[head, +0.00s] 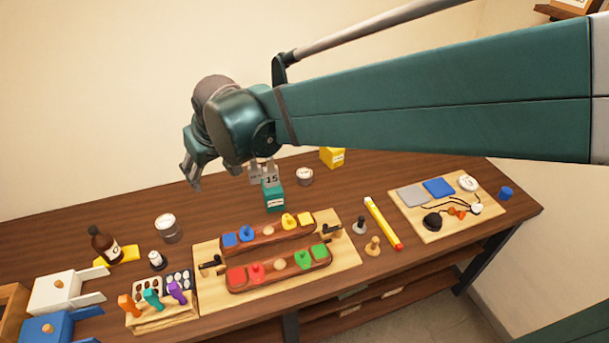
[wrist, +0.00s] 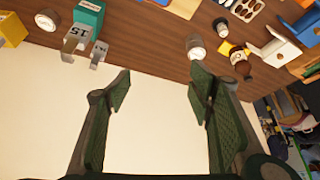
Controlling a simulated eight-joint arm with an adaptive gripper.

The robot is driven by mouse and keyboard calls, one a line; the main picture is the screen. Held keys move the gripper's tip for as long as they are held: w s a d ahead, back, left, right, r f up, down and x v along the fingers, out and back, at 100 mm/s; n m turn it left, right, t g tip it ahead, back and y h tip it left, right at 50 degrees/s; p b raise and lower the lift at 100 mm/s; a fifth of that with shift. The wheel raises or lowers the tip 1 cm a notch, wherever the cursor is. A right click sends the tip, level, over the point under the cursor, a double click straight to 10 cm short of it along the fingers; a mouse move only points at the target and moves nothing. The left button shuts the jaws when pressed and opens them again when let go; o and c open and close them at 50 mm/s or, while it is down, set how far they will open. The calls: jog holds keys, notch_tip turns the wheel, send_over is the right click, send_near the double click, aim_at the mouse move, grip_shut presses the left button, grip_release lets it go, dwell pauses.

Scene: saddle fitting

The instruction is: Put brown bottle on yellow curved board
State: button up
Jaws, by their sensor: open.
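The brown bottle (head: 104,245) stands near the left end of the table, with a dark cap and a pale label. The yellow curved board (head: 130,253) shows at its base on both sides; I cannot tell whether the bottle rests on it or stands just in front. The bottle also shows at the upper right of the wrist view (wrist: 238,57). My gripper (head: 192,174) is open and empty, in the air above the back of the table, to the right of the bottle. In the wrist view its fingers (wrist: 160,88) are wide apart, with only pale wall between them.
A white-lidded jar (head: 167,228) and a small white-topped bottle (head: 157,260) stand right of the brown bottle. White (head: 62,290) and blue (head: 45,328) drawer boxes are in front. A teal box (head: 272,195) stands below and right of my gripper. A wooden board (head: 207,290) with colored blocks fills the middle.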

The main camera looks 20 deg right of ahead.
jog(key=s+d+f+m+t+h, duration=0.1)
jog(key=s+d+m, duration=0.3)
jog(key=s+d, duration=1.7)
jog(key=shift+d+f+t+h, duration=0.4)
jog(key=shift+d+h, duration=0.2)
jog(key=shift+d, duration=0.85)
notch_tip(320, 180, down, 7)
jog(key=b, duration=0.6)
jog(key=shift+r+b, duration=0.15)
jog(key=shift+b, duration=0.25)
